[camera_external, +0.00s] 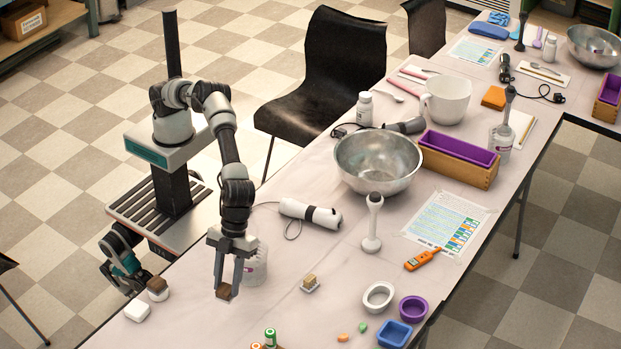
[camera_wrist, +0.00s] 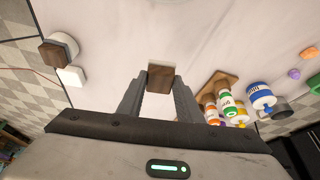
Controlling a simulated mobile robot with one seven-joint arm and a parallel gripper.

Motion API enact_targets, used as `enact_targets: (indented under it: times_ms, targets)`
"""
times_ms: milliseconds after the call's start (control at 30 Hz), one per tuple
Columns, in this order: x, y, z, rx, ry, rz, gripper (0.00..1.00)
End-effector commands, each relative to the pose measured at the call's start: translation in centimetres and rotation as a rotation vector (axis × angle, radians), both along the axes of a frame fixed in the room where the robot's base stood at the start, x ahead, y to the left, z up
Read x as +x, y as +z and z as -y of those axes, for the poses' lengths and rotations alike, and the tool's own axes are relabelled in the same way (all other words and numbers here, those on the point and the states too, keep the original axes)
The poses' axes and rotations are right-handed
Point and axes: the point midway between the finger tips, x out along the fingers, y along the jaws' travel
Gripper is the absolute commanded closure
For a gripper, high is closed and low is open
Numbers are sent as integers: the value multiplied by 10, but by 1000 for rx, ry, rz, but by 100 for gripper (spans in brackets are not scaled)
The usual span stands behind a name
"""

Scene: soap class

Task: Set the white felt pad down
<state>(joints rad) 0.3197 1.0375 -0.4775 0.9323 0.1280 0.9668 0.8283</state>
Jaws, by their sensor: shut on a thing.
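My gripper (camera_external: 229,287) points down over the near part of the table, its fingers shut on a small block with a brown, wood-like top (camera_wrist: 161,77). I take this block to be the felt pad (camera_external: 224,291); a pale lower edge shows in the external view, but its underside is mostly hidden. The block is at the fingertips, low over the table; I cannot tell if it touches. A separate white, rounded square piece (camera_external: 138,312) lies at the table's left edge, also in the wrist view (camera_wrist: 72,76).
A brown block on a round white base (camera_external: 157,288) stands beside the white square. A clear-white container (camera_external: 256,265) is close behind my gripper. A tan brush-like block (camera_external: 310,284) lies to the right. Several coloured bottles (camera_wrist: 228,105) stand in a wooden holder. Table (camera_external: 190,318) around the fingertips is clear.

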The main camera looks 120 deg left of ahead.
Motion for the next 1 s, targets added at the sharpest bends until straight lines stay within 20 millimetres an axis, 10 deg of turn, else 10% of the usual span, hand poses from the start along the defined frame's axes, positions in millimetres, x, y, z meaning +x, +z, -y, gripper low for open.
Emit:
enact_targets:
  times_ms: [433,1000]
  targets:
    - [1,77,0,-1,1,3,90]
    - [-43,81,-164,-6,-280,-12,90]
